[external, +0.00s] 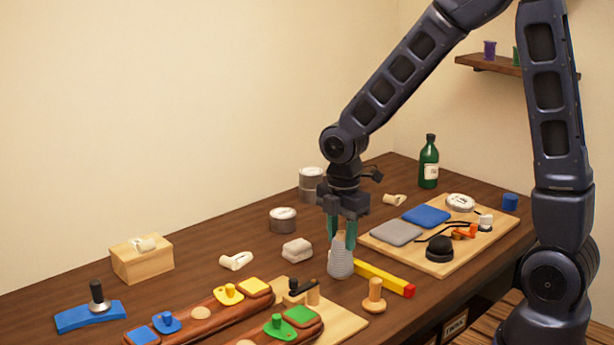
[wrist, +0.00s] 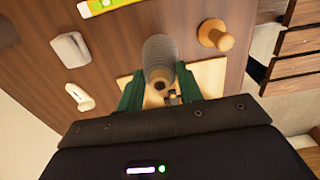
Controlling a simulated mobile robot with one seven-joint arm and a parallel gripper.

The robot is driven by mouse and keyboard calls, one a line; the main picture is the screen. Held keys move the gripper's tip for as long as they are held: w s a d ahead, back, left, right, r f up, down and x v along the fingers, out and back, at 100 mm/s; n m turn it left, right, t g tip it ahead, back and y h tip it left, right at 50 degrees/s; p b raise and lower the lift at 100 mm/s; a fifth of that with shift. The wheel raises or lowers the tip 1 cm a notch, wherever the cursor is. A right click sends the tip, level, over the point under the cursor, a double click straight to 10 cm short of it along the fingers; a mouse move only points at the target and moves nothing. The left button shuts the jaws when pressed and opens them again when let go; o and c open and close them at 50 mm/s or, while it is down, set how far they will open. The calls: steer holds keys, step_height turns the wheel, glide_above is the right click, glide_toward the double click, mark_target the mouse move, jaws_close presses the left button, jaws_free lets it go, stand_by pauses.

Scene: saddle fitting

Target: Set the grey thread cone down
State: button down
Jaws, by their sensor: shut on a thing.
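The grey thread cone (external: 340,264) is ribbed and stands about upright near the middle of the bench (external: 210,245), with a pale tip at its top. My gripper (external: 341,240) points down with its green fingers shut on the upper part of the cone. In the wrist view the cone (wrist: 160,48) lies between the two green fingertips (wrist: 159,75). I cannot tell whether its base touches the bench or hangs just above it.
A yellow bar with a red end (external: 385,278) lies close on the cone's right. A wooden peg (external: 375,295) stands to its front right, a pale block (external: 297,250) to its left. A board with leather strips (external: 340,320) lies in front. Bare bench shows further left.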

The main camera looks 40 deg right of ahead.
mark_target(341, 252)
steer(key=shift+f, duration=2)
steer(key=shift+f, duration=0.15)
steer(key=c, duration=0.9)
jaws_free()
